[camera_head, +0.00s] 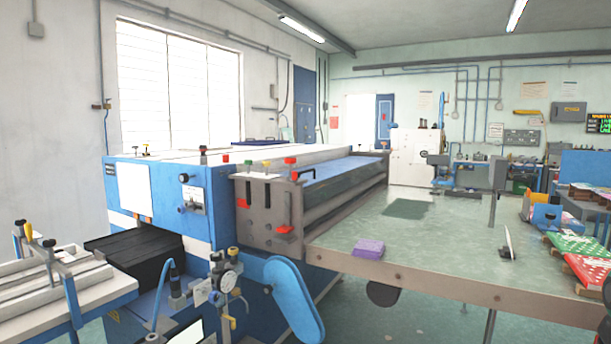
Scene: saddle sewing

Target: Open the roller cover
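A large blue and white machine (165,195) stands left of centre. Long grey rollers (345,203) run along its right side, behind a grey end plate (268,212) with red-tipped levers. A long blue panel (340,178) lies above the rollers and seems to be the roller cover; it looks lowered, but I cannot tell for sure. My gripper is not in view.
A green-topped table (450,240) adjoins the rollers, with a purple block (369,248) near its front edge. A blue rounded guard (293,298) and a dial gauge (228,281) are in front. A side bench (50,290) stands at left.

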